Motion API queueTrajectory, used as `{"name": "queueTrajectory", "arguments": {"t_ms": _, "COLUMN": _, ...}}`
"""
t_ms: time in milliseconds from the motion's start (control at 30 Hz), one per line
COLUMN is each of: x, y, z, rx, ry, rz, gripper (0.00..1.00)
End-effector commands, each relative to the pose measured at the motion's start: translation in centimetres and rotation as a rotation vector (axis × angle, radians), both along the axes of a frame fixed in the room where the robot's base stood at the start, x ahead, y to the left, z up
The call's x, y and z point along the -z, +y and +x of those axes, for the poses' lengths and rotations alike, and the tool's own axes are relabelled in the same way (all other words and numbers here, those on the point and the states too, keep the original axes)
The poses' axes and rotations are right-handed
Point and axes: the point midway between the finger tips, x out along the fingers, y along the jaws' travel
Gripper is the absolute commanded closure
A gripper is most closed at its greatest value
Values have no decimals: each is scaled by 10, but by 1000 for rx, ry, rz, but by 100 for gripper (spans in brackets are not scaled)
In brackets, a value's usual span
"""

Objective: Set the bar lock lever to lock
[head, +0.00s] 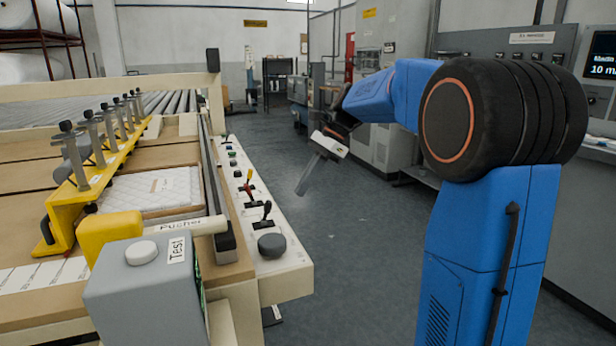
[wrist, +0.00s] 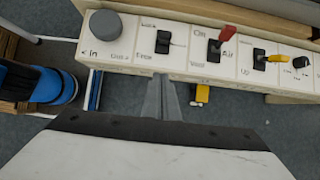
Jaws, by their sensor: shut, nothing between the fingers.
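The black lever (head: 266,212) stands on the cream control panel (head: 285,275), between a dark knob and a red lever. The wrist view shows the same black lever (wrist: 166,42) in its slot, with small lettering above and below that seems to read Lock and Free. I cannot tell for sure which way it is set. My gripper (head: 303,188) is shut and empty, pointing down over the floor to the right of the panel, apart from the lever. In the wrist view my gripper (wrist: 163,98) shows just below the panel's edge, under the black lever.
A dark round knob (wrist: 106,25), a red lever (wrist: 220,42) and a yellow lever (wrist: 270,57) share the panel. A grey box marked Test (head: 145,285) and a yellow bracket (head: 105,235) stand left. The floor (head: 345,240) right of the panel is clear.

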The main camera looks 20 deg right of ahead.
Motion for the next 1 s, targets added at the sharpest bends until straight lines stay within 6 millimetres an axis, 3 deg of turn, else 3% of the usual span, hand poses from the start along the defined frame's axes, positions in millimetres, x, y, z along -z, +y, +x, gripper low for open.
{"name": "queueTrajectory", "arguments": {"t_ms": 267, "x": 41, "y": 27, "z": -1, "rx": -1, "ry": 2, "rz": 1, "gripper": 100}}
{"name": "queueTrajectory", "arguments": {"t_ms": 600, "x": 29, "y": 61, "z": 0, "rx": -1, "ry": -1, "rz": 0, "gripper": 100}}
{"name": "queueTrajectory", "arguments": {"t_ms": 1000, "x": 27, "y": 65, "z": 0, "rx": 0, "ry": -1, "rz": 0, "gripper": 100}}
